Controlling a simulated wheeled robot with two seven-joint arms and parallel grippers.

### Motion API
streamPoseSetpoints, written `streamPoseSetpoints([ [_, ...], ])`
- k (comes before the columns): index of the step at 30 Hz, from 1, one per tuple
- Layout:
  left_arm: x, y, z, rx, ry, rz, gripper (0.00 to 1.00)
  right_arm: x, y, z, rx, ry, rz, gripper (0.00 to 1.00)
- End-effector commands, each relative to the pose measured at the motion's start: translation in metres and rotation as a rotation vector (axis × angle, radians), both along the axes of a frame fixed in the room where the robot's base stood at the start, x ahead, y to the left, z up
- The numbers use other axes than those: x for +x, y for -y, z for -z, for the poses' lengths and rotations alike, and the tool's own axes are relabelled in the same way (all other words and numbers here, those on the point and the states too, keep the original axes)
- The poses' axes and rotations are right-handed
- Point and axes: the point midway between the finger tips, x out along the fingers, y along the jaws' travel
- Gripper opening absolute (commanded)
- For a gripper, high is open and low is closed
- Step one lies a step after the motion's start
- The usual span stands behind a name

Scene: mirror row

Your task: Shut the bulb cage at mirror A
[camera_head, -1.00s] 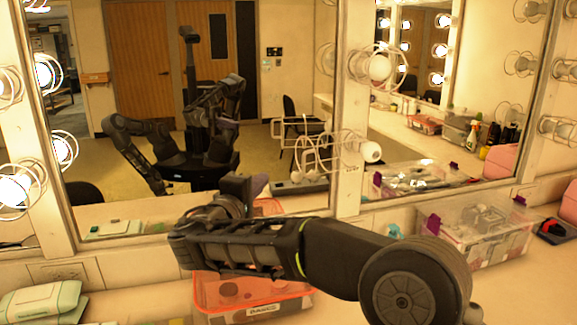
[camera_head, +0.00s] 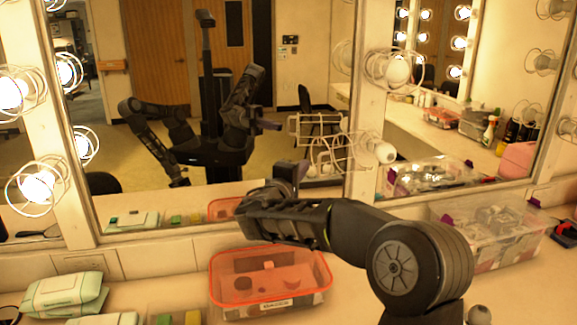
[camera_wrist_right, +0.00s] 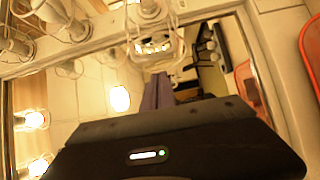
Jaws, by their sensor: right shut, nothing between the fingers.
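The wire bulb cage (camera_head: 330,156) stands open to the left of its unlit bulb (camera_head: 383,152), on the white post at the mirror's (camera_head: 225,70) right edge. Its wire loops and square rim show in front of the glass, and the bulb is bare. My right gripper (camera_head: 297,172), with purple fingers, is below and left of the cage, apart from it. In the right wrist view its shut, empty fingers (camera_wrist_right: 158,92) point toward wire and a bulb near the top; whether they touch cannot be told. My left gripper is not in view.
Below my right arm an orange-rimmed clear bin (camera_head: 268,285) stands on the counter. Another clear bin (camera_head: 490,235) with purple latches stands at the right. Wipe packs (camera_head: 62,292) lie at the left. Other caged bulbs (camera_head: 397,70) line the posts.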

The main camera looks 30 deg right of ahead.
Motion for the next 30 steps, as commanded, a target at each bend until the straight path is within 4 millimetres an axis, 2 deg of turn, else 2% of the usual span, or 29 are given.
streamPoseSetpoints([
  [6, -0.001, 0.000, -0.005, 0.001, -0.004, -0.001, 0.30, -0.010, 0.011, 0.001, 0.001, -0.001, -0.001, 0.00],
  [20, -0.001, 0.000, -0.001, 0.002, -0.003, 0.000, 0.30, -0.012, 0.012, 0.002, 0.000, 0.001, -0.005, 0.00],
  [26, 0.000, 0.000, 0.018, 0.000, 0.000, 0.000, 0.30, -0.020, 0.015, 0.006, -0.001, 0.002, -0.035, 0.00],
  [30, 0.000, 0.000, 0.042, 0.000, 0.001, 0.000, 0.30, -0.031, 0.020, 0.009, 0.000, 0.004, -0.080, 0.00],
])
